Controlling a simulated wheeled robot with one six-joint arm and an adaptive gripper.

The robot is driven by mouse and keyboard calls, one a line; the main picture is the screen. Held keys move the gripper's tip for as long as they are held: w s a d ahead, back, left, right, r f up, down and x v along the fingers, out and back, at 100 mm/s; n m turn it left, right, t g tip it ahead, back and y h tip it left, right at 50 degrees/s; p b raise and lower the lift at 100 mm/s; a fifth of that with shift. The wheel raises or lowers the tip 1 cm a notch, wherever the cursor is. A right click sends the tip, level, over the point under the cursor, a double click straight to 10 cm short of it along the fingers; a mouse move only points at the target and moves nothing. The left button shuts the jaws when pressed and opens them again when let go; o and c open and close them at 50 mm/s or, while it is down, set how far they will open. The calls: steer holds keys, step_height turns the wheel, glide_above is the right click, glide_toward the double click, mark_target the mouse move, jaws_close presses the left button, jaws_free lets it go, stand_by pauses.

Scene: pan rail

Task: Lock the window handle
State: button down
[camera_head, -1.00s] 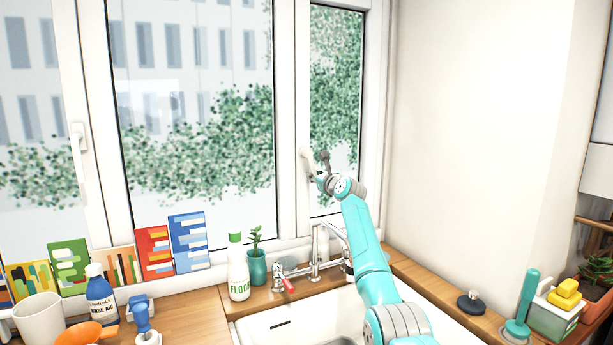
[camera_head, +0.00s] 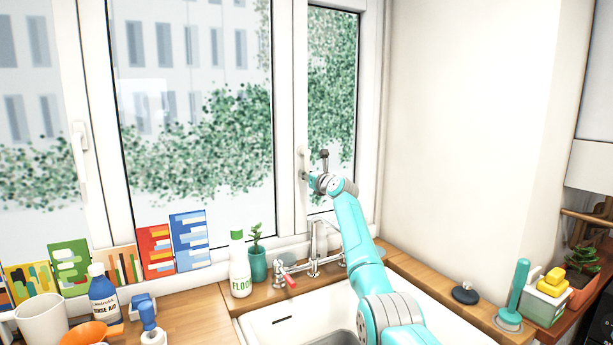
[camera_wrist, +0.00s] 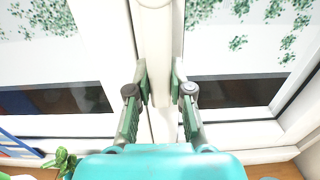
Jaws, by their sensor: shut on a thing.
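The white window handle (camera_head: 302,157) is on the frame beside the narrow right-hand pane in the head view. In the wrist view the handle (camera_wrist: 156,50) runs down between the two fingers. My gripper (camera_wrist: 159,76) is shut on it, one green-padded finger on each side. In the head view my gripper (camera_head: 309,177) is at the handle, and my wrist and gripper hide its lower part. The handle looks roughly upright, but its exact angle and whether it is locked cannot be told.
A second white handle (camera_head: 79,150) is on the left window frame. Below my arm are the tap (camera_head: 315,250) and sink (camera_head: 290,325). A floor-cleaner bottle (camera_head: 239,268) and a plant in a teal pot (camera_head: 257,265) stand left of the tap. The right wall is bare.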

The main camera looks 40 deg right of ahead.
steer(key=c, duration=1)
jaws_free()
steer(key=shift+a, duration=0.1)
steer(key=shift+v, duration=5.95)
